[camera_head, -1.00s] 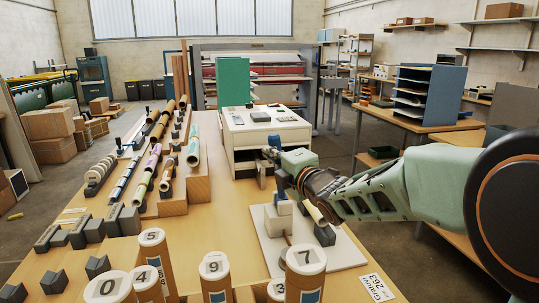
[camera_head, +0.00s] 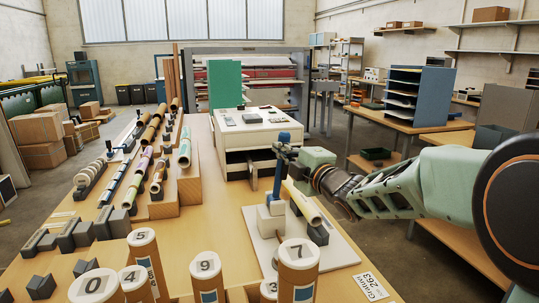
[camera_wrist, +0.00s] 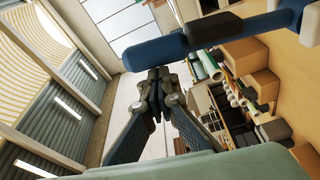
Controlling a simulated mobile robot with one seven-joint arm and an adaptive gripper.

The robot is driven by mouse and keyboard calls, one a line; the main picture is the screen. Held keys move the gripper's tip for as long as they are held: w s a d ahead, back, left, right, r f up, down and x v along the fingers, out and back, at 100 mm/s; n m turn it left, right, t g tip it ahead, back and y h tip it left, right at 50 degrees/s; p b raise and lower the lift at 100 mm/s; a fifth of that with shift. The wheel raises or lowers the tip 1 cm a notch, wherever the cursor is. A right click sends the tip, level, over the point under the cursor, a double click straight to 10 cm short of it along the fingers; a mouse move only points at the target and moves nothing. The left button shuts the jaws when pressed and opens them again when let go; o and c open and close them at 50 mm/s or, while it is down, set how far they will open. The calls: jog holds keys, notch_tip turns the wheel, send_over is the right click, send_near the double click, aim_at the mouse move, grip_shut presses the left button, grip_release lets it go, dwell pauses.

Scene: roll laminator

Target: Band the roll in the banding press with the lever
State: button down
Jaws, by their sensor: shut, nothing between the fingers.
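The banding press is a pale base plate (camera_head: 335,248) with a white block (camera_head: 270,217) on the near table. A blue lever (camera_head: 281,160) stands steeply up from the block. A cream roll (camera_head: 302,203) lies tilted beside the block, by a dark cradle (camera_head: 318,234). My gripper (camera_head: 294,156) comes in from the right, close to the lever's upper part, which partly hides its fingers. In the wrist view, my gripper's dark fingers (camera_wrist: 156,82) are closed together, empty, just below the lever's dark blue handle (camera_wrist: 150,53). I cannot tell if they touch it.
Several numbered brown tubes (camera_head: 205,275) stand at the table's front. Racked rolls (camera_head: 160,160) and wooden blocks (camera_head: 190,185) are to the left. A white laminator-like machine (camera_head: 260,135) stands behind the press. A label (camera_head: 370,287) lies near the front right edge. Bare tabletop (camera_head: 210,225) shows left of the press.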

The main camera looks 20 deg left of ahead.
jog(key=w+d+f+m+t+h+b, duration=0.1)
jog(key=w+d+f+m+t+b, duration=0.3)
jog(key=w+d+f+m+b, duration=0.7)
jog(key=shift+d+f+m+t+b, duration=0.35)
jog(key=shift+d+f+m, duration=1)
jog(key=shift+m, duration=1.85)
jog(key=shift+w+a+f, duration=0.1)
jog(key=shift+a+f, duration=0.15)
jog(key=shift+r, duration=0.15)
